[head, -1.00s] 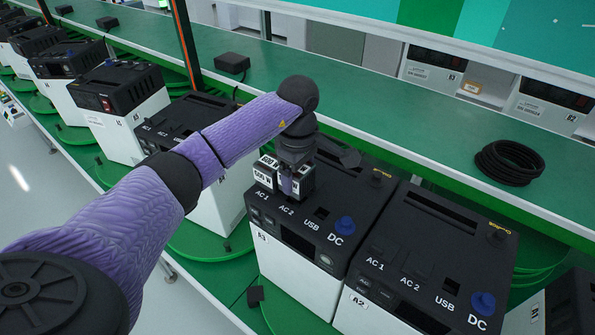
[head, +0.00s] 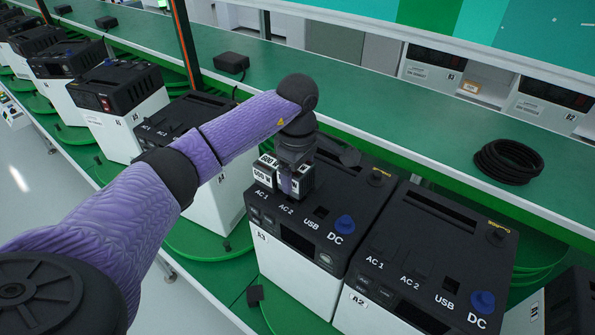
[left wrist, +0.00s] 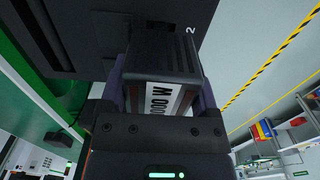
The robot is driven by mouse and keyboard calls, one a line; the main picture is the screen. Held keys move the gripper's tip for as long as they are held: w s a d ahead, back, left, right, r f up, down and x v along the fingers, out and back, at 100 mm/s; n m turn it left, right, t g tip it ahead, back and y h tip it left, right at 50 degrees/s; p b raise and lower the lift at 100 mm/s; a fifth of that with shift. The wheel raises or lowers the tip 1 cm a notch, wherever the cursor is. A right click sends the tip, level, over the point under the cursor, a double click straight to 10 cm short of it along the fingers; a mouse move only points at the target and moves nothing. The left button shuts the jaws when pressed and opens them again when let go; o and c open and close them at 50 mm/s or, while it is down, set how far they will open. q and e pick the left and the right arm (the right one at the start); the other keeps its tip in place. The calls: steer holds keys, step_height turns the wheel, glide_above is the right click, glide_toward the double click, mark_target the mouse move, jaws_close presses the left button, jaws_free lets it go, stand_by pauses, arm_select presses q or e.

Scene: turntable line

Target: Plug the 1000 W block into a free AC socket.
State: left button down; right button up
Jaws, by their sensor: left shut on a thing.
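My left gripper (head: 291,187) is shut on a dark block at the AC 2 position of station A3 (head: 293,280). In the left wrist view the held block (left wrist: 158,60) shows a white label that reads upside down as 1000 W, partly covered by the gripper (left wrist: 155,115). Its far end is at or close to the black station top (left wrist: 85,35); whether it is fully seated cannot be told. Another block (head: 264,175), labelled what looks like 500 W, stands at AC 1, right beside it. My right gripper is not in view.
Station A2 (head: 430,245) stands to the right, its AC 1 and AC 2 positions bare. Blue DC knobs (head: 344,223) rise from the station tops. A green shelf (head: 400,140) behind holds a coiled black cable (head: 508,162). More stations line the left.

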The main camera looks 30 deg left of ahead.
arm_select(q)
steer(key=shift+f+b, duration=1.2)
steer(key=shift+f, duration=0.1)
stand_by(0.4)
jaws_free()
step_height(320, 180, up, 10)
steer(key=shift+b, duration=0.65)
